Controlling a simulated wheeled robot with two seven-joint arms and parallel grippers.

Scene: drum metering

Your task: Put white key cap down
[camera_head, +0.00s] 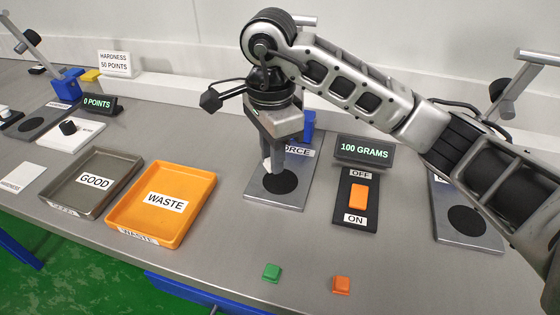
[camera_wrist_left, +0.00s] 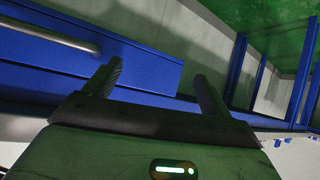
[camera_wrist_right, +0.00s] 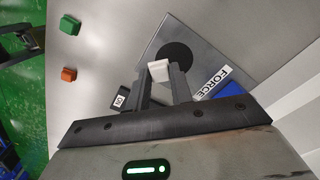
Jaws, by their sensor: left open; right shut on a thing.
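My right gripper (camera_head: 271,160) is shut on the white key cap (camera_wrist_right: 159,70), which shows between the fingertips in the right wrist view. In the head view the gripper is over the FORCE plate (camera_head: 296,193), close to its black round pad (camera_head: 280,181). I cannot tell whether the cap touches the pad. My left gripper (camera_wrist_left: 158,80) is open and empty in the left wrist view, facing a blue drawer front and the green floor. It is not seen in the head view.
An orange WASTE tray (camera_head: 204,206) and a grey GOOD tray (camera_head: 60,192) stand to the left. A display (camera_head: 364,151) reads 100 GRAMS, above a switch box (camera_head: 356,215). A green cap (camera_head: 271,273) and an orange cap (camera_head: 341,285) lie near the front edge.

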